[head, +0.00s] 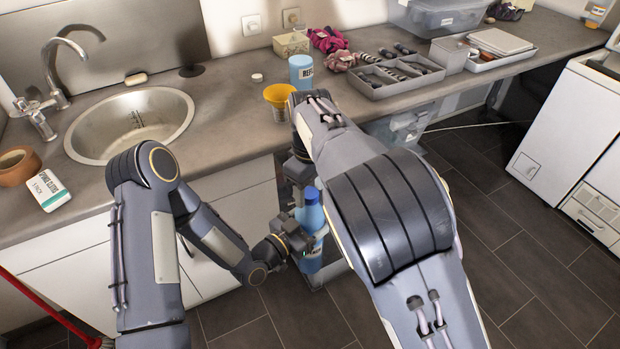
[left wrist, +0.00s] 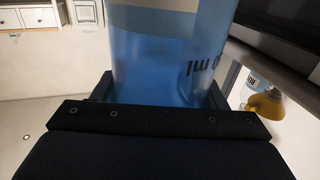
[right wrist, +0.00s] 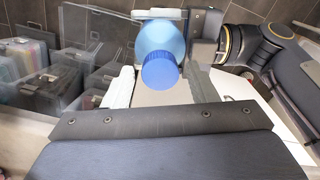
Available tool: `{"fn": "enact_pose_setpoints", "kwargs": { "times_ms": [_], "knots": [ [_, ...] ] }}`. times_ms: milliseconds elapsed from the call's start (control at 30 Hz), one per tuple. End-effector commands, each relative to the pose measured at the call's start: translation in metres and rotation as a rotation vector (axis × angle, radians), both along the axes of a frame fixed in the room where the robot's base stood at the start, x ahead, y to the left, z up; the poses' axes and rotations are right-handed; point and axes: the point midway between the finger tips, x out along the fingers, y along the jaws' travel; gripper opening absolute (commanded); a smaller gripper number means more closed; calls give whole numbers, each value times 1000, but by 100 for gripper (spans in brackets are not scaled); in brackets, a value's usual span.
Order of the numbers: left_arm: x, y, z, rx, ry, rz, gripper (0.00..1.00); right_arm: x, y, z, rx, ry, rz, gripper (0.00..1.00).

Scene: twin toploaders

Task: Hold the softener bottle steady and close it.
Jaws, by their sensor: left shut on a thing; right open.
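The softener bottle (head: 312,217) is a blue bottle held upright in front of the counter. My left gripper (head: 304,244) is shut on its body, and the bottle's translucent side fills the middle of the left wrist view (left wrist: 150,65). A darker blue cap (right wrist: 160,70) sits at the bottle's top in the right wrist view. My right gripper (right wrist: 160,92) is open, with its pale fingers on either side of the cap and a gap visible around it. In the head view my right forearm hides part of the right gripper. Whether the cap is fully seated cannot be told.
On the counter stand a blue labelled canister (head: 301,70), a yellow funnel-like cup (head: 280,96) and a small white disc (head: 257,78). A grey divided tray (head: 375,92) lies to the right, and a sink (head: 132,122) to the left. Clear bins (right wrist: 60,65) stand below.

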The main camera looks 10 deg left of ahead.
Motion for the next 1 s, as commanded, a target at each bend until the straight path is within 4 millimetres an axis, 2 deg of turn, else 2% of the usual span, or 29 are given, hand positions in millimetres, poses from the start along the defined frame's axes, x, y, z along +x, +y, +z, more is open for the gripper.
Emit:
{"fn": "enact_pose_setpoints", "kwargs": {
  "times_ms": [267,600,733,867,1000],
  "knots": [
    [0,0,1,-2,-4,0,3,0,0,-1,0,0,0,52],
    [0,0,1,-2,-4,0,3,0,0,-1,0,0,-1,9],
    [0,0,1,-2,-4,0,3,0,0,-1,0,0,-15,7],
    [0,0,1,-2,-4,0,3,0,0,-1,1,0,-161,7],
    [0,0,1,-2,-4,0,3,0,0,-1,0,0,-481,7]
  ]
}}
